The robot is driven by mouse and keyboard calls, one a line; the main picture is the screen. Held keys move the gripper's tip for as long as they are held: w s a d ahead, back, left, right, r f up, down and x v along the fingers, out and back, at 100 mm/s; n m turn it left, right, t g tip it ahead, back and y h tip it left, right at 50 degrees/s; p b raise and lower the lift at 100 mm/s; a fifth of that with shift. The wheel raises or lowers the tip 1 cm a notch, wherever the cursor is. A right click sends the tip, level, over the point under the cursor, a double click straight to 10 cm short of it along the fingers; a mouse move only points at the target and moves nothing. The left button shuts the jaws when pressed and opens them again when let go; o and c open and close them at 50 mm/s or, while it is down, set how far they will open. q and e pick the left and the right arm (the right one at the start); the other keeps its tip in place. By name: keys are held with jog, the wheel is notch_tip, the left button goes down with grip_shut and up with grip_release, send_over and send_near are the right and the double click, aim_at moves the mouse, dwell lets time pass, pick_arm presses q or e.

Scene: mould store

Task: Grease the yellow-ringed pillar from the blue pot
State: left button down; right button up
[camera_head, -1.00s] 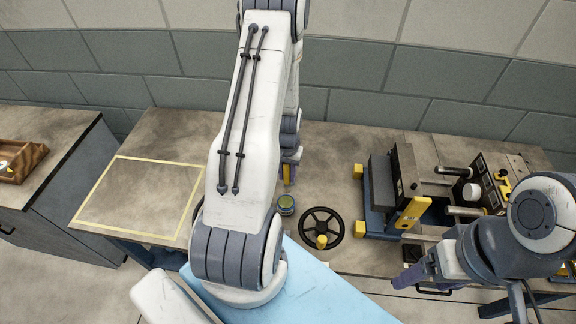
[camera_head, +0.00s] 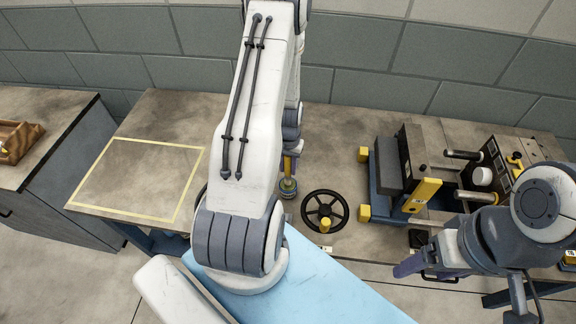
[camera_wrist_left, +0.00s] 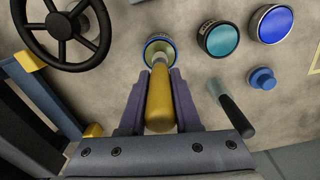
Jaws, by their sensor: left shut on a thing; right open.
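My left gripper (camera_wrist_left: 160,88) is shut on a yellow-handled brush (camera_wrist_left: 160,105). The brush points down at a small pot with a blue rim (camera_wrist_left: 149,43); this pot also shows in the head view (camera_head: 288,193). I cannot tell whether the bristles touch its contents. A teal-topped pot (camera_wrist_left: 222,39) and a bright blue-topped pot (camera_wrist_left: 271,24) stand beside it in the wrist view. My right gripper (camera_head: 408,268) is open and empty.
A black handwheel (camera_head: 325,193) lies right of the pot. A small blue knob-like thing (camera_wrist_left: 262,79) and a dark-handled tool (camera_wrist_left: 236,116) lie near the pots. A yellow-taped area (camera_head: 135,175) on the bench's left is clear. A wooden tray (camera_head: 18,142) is far left.

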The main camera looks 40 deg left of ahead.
pick_arm(q)
jog(key=shift+f+b, duration=0.4)
jog(key=shift+f, duration=0.15)
dwell(1.8)
jog(key=shift+r+p, duration=2.85)
jog(key=shift+r, duration=0.75)
jog(key=shift+d, duration=0.1)
